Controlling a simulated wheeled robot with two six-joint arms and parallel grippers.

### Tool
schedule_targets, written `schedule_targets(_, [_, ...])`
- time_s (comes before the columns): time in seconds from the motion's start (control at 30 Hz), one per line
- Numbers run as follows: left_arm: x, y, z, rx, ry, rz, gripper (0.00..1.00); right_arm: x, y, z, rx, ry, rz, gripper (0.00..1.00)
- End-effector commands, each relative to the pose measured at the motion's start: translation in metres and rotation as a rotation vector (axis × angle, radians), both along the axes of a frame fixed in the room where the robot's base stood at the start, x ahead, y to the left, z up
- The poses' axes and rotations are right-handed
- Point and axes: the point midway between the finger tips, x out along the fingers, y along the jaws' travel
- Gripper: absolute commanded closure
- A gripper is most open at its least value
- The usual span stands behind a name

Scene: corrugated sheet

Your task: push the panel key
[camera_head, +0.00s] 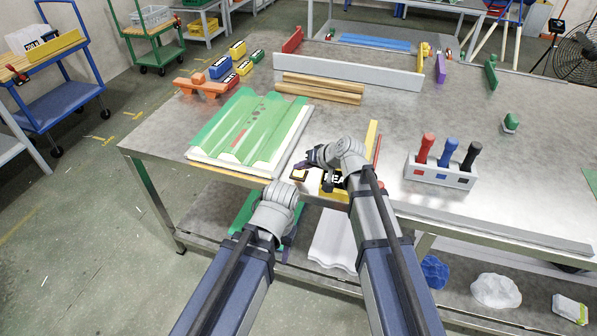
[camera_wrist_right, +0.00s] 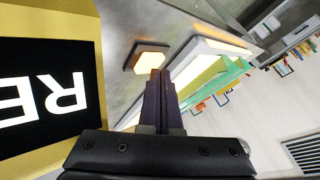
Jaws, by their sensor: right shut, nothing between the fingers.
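The panel key is a glowing cream-yellow six-sided button with a brown rim (camera_wrist_right: 148,58). In the head view it shows small (camera_head: 299,175) at the table's front edge, beside a yellow and black display (camera_head: 333,181) with white letters. My right gripper (camera_wrist_right: 158,78) is shut and empty, its tips overlapping the key's lower edge in the wrist view; I cannot tell whether they touch it. In the head view the right gripper (camera_head: 303,165) is just above the key. My left gripper (camera_head: 288,240) is low before the table edge, mostly hidden behind its own wrist.
A green corrugated sheet (camera_head: 243,124) lies on a white block left of the key. A holder (camera_head: 440,174) with red, blue and black handled tools stands right. Wooden strips (camera_head: 320,88) and a long grey bar (camera_head: 350,72) lie behind. The table's right middle is mostly clear.

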Motion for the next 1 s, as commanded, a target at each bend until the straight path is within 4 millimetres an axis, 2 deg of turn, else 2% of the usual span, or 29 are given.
schedule_targets(0.67, [0.0,0.0,-0.006,0.0,0.0,0.0,0.5,-0.001,0.0,-0.006,-0.001,0.003,0.0,1.0])
schedule_targets(1.0, [0.0,0.0,0.009,0.0,0.0,0.0,0.5,0.001,0.0,0.009,-0.001,0.001,0.0,1.0])
